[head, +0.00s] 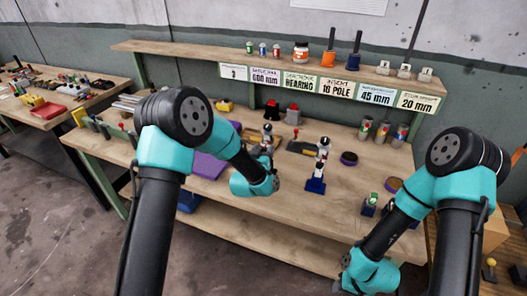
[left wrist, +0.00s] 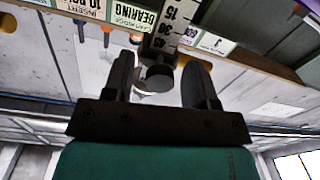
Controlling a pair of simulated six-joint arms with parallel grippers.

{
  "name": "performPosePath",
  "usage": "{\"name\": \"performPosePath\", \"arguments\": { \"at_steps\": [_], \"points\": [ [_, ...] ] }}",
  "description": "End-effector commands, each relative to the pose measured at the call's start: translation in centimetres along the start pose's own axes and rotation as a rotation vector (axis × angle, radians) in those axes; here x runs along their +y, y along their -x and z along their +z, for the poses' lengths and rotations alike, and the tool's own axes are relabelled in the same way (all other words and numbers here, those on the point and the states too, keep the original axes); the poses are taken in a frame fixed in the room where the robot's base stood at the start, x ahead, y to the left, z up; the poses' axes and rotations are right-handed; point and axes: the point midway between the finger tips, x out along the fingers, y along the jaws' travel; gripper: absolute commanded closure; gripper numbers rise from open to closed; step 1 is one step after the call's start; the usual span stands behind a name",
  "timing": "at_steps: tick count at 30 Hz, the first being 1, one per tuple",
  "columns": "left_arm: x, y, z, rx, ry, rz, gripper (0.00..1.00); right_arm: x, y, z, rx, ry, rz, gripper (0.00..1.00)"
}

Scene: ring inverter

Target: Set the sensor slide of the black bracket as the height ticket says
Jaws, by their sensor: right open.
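In the left wrist view a dark upright with a white scale (left wrist: 169,27), numbered 15, 30 and 45, appears upside down. I take it to be the black bracket. A dark round piece with a pale rim (left wrist: 157,75) lies at its end. My left gripper (left wrist: 158,68) is open, one finger each side of this piece, with gaps visible. In the head view my left gripper (head: 262,143) is small and mixes with the bracket there. Cards on the shelf read 45 mm (head: 376,95) and 20 mm (head: 418,102); their small print is unreadable. My right gripper (head: 340,286) is open, low in view, partly hidden.
A blue-based stand (head: 316,186) stands right of my left gripper. A purple mat (head: 208,164) is left. Dark discs (head: 349,158), cans (head: 365,128) and small blocks (head: 369,205) are right. The shelf (head: 210,55) runs along the back.

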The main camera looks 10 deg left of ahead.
Motion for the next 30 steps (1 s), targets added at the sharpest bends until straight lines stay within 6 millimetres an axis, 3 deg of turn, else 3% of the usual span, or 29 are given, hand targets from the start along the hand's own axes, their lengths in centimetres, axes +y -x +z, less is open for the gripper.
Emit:
{"name": "performPosePath", "arguments": {
  "at_steps": [16, 23, 30],
  "points": [
    [0.0, 0.0, 0.0, 0.000, 0.000, 0.000, 1.00, 0.0, 0.0, 0.0, 0.000, 0.000, 0.000, 0.57],
    [0.0, 0.0, 0.1, 0.000, 0.000, 0.000, 1.00, 0.0, 0.0, 0.0, 0.000, 0.000, 0.000, 0.57],
    [-0.4, 0.0, 2.4, -0.002, 0.000, -0.001, 1.00, 0.0, 0.0, 0.0, 0.000, 0.000, 0.000, 0.57]
  ]
}}
